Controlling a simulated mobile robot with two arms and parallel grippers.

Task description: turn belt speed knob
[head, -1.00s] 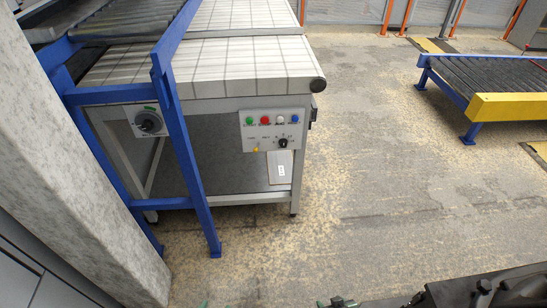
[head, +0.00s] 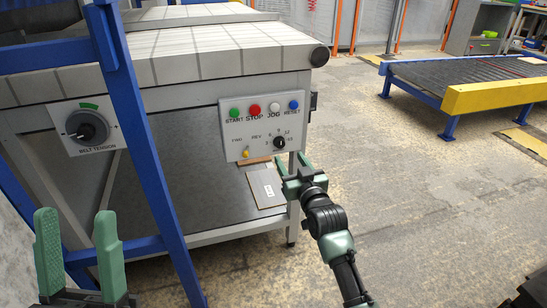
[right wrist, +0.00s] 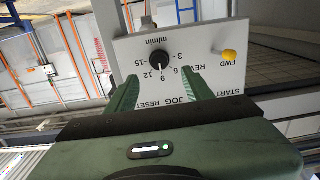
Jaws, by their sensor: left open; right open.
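The belt speed knob (head: 279,143) is a small black dial at the lower right of the grey control panel (head: 237,141). In the right wrist view, upside down, the knob (right wrist: 158,58) has an m/min scale with numbers from 3 to 15. Its pointer seems to be near 9, but it is small. My right gripper (head: 293,166) is open and empty just below and right of the knob. In the right wrist view its fingertips (right wrist: 159,84) are spread, with the knob ahead between them, apart from both. My left gripper (head: 78,237) is open and empty at the lower left.
Start, stop, jog and reset buttons (head: 263,108) sit above the knob; a yellow FWD/REV switch (head: 245,153) is to its left. A belt tension dial (head: 87,127) and blue frame post (head: 135,120) stand left. Floor to the right is clear up to a roller conveyor (head: 480,80).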

